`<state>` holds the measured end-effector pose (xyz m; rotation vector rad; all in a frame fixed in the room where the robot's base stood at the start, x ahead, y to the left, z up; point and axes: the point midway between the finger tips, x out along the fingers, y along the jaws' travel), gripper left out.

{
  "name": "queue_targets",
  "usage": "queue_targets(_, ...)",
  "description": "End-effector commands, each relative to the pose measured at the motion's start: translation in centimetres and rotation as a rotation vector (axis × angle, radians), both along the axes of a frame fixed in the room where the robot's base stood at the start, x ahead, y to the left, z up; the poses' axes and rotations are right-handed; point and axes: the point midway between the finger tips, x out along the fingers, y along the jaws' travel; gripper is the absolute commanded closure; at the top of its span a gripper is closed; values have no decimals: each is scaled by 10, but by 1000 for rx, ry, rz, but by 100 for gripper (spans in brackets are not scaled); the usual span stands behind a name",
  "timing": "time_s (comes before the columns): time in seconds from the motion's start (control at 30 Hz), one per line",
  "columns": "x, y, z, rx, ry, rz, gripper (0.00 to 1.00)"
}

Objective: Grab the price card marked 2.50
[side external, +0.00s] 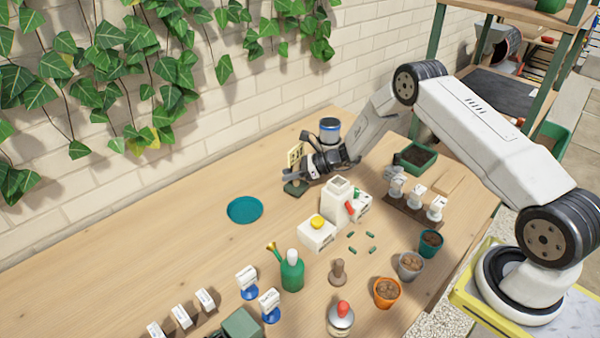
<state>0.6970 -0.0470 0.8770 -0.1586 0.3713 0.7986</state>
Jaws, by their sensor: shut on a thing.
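A cream card with dark marks (295,153) stands upright near the back of the table, by the wall. Its print is too small to read, so I cannot tell whether it says 2.50. My gripper (301,168) is at this card and shut on it, just above a dark green base (295,188). I cannot tell whether the card is still touching that base. Other small white cards stand on blue bases (247,281) and (269,301) at the front, and more white cards (181,316) stand at the lower left.
A white bottle (338,203) and a white box with a yellow knob (317,234) stand in front. A teal saucer (244,210) lies to the left, with clear table around it. Pots (387,292) line the right front.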

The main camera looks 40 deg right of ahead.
Motion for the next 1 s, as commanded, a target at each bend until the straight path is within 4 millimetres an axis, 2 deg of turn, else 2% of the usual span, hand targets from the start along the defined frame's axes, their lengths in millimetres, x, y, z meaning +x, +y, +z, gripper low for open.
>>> queue_targets(0.4,1,0,55,-1,-4,0,100)
queue_targets(0.6,1,0,76,0,-3,0,100)
queue_targets(0.8,0,0,85,-1,-2,0,100)
queue_targets(1.0,0,0,86,0,-2,-1,100)
